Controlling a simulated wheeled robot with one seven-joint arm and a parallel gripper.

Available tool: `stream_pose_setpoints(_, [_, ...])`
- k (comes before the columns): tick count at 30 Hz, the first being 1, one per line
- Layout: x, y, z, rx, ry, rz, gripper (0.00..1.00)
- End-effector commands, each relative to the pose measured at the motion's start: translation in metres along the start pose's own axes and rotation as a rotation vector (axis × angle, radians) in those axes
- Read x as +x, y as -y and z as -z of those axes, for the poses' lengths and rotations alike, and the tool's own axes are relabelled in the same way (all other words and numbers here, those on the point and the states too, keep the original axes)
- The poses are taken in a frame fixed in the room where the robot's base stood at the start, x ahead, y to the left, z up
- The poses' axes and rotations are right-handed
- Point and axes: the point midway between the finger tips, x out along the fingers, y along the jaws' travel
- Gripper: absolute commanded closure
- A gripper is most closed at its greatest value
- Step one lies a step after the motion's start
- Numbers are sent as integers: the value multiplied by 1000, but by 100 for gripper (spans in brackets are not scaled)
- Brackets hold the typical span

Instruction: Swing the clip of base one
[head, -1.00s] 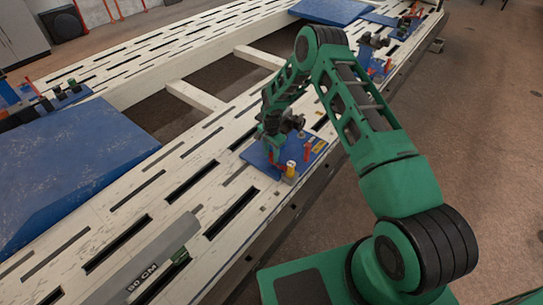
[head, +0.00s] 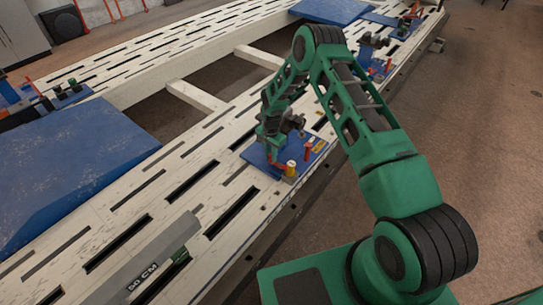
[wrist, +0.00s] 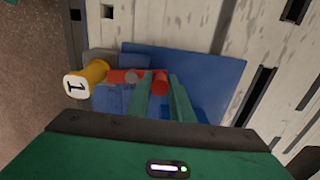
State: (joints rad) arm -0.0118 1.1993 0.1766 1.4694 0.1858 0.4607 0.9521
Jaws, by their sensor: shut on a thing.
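Base one is a blue plate (head: 262,157) on the near rail of the frame bench; it also shows in the wrist view (wrist: 215,75). A yellow post (head: 291,169) marked "1" (wrist: 76,84) stands at its edge. In the wrist view the red clip (wrist: 120,76) is an arm with a grey pin, lying across the plate from near the yellow post. A red upright knob (wrist: 160,84) is at its right end. My gripper (wrist: 160,88) is shut on this knob, one green finger on each side. In the head view my gripper (head: 272,140) partly hides the plate.
The pale slotted bench (head: 150,185) runs diagonally, with open floor to its right. A large blue panel (head: 70,160) lies at left. A grey bar marked "50 CM" (head: 160,250) lies in front. Other blue bases with red parts (head: 375,70) stand farther along the rail.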

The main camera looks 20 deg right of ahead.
Motion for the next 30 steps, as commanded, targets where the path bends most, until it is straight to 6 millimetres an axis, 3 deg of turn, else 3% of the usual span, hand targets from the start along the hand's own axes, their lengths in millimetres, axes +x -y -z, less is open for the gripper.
stream_pose_setpoints(11, [-2, 0, -18, -343, -3, 9, 100])
stream_pose_setpoints(30, [-2, -21, -38, -942, -4, 8, 100])
